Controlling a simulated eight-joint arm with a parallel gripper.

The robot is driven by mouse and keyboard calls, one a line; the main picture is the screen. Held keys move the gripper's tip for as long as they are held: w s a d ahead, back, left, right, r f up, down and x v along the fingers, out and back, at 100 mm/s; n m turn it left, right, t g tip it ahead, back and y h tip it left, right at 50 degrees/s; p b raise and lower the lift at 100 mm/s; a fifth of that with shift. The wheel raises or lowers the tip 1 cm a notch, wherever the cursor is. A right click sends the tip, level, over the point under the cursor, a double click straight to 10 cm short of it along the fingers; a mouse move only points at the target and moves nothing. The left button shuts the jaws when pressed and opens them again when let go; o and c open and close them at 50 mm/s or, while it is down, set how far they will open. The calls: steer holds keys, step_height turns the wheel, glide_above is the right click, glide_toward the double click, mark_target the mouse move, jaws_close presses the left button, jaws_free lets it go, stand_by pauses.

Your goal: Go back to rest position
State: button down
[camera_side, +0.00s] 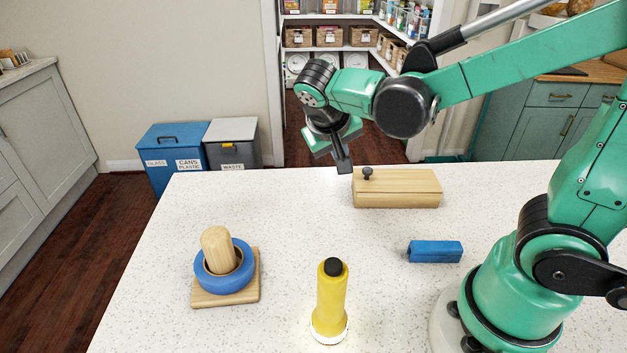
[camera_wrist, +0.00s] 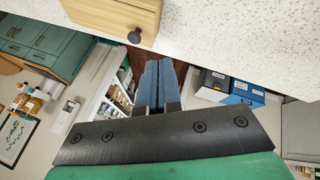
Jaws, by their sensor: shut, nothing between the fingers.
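My gripper (camera_side: 343,168) is shut and empty. In the side view it hangs by the back edge of the counter, just left of the wooden box (camera_side: 400,193) with a dark knob on its lid. In the wrist view the two fingers of my gripper (camera_wrist: 158,68) lie side by side, pointing away from the camera. The wooden box (camera_wrist: 112,18) shows there at the top, apart from the fingers, with its knob facing them.
A wooden peg (camera_side: 215,240) with a blue ring (camera_side: 240,275) around it stands on a square base at the left of the counter (camera_side: 290,220). A yellow flashlight (camera_side: 331,300) stands upright at the front. A blue block (camera_side: 435,251) lies at the right.

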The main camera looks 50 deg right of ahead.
steer(key=s+a+r+n+t+y, duration=0.1)
steer(key=s+a+n+t+y, duration=0.2)
steer(key=a+n+t+y, duration=0.2)
steer(key=shift+s+y, duration=0.15)
steer(key=shift+y, duration=0.45)
